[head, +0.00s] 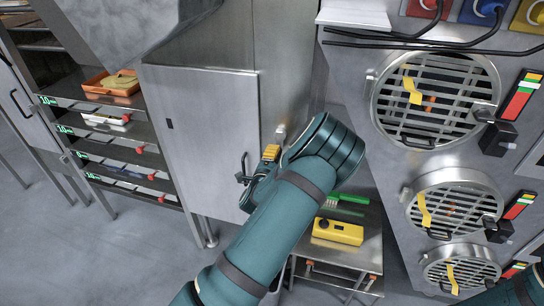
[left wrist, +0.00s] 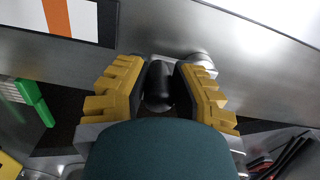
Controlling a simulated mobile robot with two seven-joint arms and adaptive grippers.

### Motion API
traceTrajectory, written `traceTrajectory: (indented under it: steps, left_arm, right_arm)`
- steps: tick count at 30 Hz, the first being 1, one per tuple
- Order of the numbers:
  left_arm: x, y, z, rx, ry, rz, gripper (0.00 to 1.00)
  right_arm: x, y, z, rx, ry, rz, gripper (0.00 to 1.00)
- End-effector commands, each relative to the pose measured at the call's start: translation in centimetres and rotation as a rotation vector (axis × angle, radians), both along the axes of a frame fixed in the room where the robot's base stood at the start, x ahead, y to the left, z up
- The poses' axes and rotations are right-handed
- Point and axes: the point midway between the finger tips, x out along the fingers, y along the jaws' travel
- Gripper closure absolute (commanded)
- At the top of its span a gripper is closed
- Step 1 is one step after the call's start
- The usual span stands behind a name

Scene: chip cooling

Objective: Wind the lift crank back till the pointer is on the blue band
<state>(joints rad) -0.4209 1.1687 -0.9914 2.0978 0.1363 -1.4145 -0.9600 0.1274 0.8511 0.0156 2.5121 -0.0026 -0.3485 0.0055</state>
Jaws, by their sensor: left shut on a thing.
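My left gripper, with yellow ridged fingers (head: 268,158), is beside the grey cabinet door, partly hidden behind my own arm. In the left wrist view its two fingers (left wrist: 158,92) are closed on a black rounded knob (left wrist: 158,82), which looks like the crank's handle. A silver metal piece (left wrist: 193,62) shows just beyond the knob. The rest of the crank is hidden by the gripper and arm. A white plate with an orange band (left wrist: 57,17) is at the upper left of the wrist view. I cannot make out the pointer or a blue band. My right gripper is out of view.
A low shelf right of my left arm holds a yellow box (head: 338,231) and a green brush (head: 346,198). Round grilled vents (head: 436,98) line the right wall. A rack with an orange tray (head: 112,86) stands left. Open floor lies lower left.

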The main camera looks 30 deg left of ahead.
Motion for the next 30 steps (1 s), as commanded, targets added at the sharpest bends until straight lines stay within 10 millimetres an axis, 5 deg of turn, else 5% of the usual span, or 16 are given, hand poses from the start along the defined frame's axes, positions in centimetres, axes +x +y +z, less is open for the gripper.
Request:
traceTrajectory:
  steps: [20, 21, 23, 30]
  left_arm:
    - [0.22, -0.52, 0.13, -0.057, -0.018, -0.006, 1.0]
    - [0.22, -0.51, 0.13, -0.057, -0.018, -0.006, 0.63]
    - [0.2, -0.49, 0.1, -0.057, -0.018, -0.005, 0.43]
    - [0.14, -0.43, 0.04, -0.057, -0.015, -0.003, 0.43]
  right_arm:
    - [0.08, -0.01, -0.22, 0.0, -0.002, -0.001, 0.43]
    - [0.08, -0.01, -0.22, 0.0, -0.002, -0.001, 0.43]
    - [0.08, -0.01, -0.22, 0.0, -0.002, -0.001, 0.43]
    - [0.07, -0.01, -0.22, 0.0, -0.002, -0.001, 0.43]
